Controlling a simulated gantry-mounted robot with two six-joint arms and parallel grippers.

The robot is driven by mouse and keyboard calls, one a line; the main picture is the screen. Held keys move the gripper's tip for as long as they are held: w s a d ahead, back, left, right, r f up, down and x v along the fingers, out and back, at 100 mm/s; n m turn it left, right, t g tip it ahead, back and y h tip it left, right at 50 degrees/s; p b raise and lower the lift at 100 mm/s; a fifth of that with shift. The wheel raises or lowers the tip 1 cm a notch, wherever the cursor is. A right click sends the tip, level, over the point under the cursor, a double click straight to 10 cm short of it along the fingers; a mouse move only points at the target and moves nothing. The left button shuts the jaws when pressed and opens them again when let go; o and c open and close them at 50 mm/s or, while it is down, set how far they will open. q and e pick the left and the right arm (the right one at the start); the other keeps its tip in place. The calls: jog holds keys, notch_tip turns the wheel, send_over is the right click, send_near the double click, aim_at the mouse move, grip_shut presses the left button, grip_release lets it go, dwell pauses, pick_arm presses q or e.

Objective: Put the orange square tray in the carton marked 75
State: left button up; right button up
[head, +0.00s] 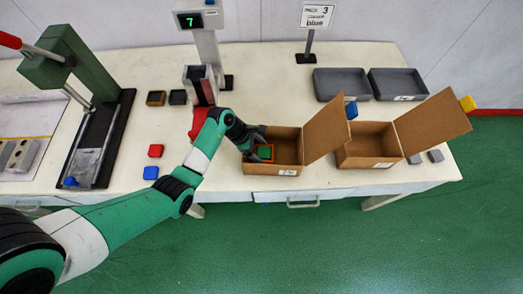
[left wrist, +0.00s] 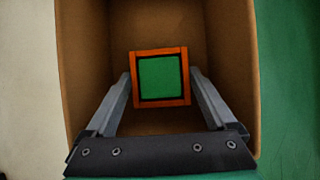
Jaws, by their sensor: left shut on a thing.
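The orange square tray (left wrist: 161,102) has a green square filling inside a dark inner edge. My left gripper (head: 257,142) is shut on it, with one finger against each side in the left wrist view. The gripper reaches down into the open left carton (head: 288,147), and the tray is inside the carton walls. I cannot tell whether the tray touches the carton floor. The small label on this carton's front is too blurred to read surely. A second open carton (head: 365,157) stands to its right, also with a small unreadable label. My right gripper is not in view.
Two grey trays (head: 341,97) lie behind the cartons. A green press (head: 69,62) and red and blue blocks (head: 151,173) are at left. Both carton flaps stand up on the right.

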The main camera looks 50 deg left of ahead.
pick_arm(q)
jog(key=o, duration=1.3)
jog(key=shift+f, duration=0.1)
jog(key=p+v, duration=0.5)
jog(key=v, duration=0.7)
jog(key=shift+w, duration=0.15)
